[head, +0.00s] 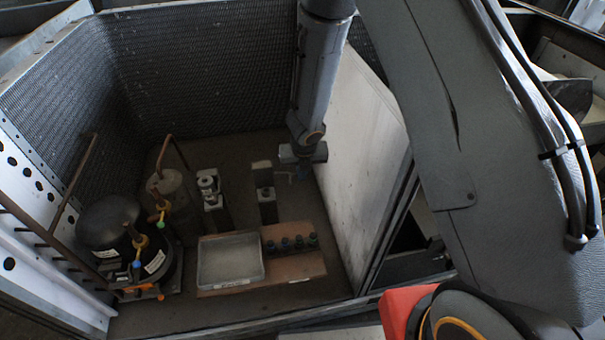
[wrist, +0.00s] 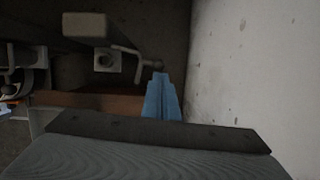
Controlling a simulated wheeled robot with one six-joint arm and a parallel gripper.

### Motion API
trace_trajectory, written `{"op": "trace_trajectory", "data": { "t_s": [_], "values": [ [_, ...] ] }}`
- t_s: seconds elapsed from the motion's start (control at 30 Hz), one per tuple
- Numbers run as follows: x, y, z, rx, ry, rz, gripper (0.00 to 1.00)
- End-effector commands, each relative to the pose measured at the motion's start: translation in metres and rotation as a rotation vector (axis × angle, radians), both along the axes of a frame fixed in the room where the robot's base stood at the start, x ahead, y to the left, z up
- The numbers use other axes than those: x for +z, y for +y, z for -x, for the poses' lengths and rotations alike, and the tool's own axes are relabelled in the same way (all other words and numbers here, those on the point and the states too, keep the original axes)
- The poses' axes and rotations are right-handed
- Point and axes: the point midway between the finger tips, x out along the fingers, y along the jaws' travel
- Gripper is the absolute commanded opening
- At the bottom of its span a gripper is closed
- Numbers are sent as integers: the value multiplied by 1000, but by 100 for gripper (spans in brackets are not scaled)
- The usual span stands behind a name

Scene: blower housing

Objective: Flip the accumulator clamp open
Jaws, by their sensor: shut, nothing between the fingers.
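I cannot tell for certain which part is the accumulator clamp. In the wrist view a pale block (wrist: 85,25) has a square holed piece (wrist: 104,60) below it, and a thin bent rod (wrist: 130,51) runs right from there to a small rounded end. My gripper (wrist: 161,78) is shut and empty, its blue fingertips just below the rod's end; whether they touch it is unclear. In the head view my gripper (head: 302,172) is small and dim, right of a dark upright post (head: 265,190). A grey cylinder (head: 172,192), perhaps the accumulator, stands further left.
A black compressor (head: 108,222) with copper pipes stands at left. Another post (head: 212,195) carries a pale fitting. A shallow tray (head: 230,262) and several dark knobs (head: 285,244) sit on a brown board. A white panel (head: 365,160) closes the right side, near my gripper.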

Motion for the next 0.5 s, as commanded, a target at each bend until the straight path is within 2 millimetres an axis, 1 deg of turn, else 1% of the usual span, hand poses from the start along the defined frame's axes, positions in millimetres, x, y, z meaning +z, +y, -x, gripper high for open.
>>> {"op": "trace_trajectory", "data": {
  "t_s": [0.27,0.5],
  "values": [
    [0,2,1,0,0,0,0],
    [0,11,5,1,0,0,0]
  ]
}}
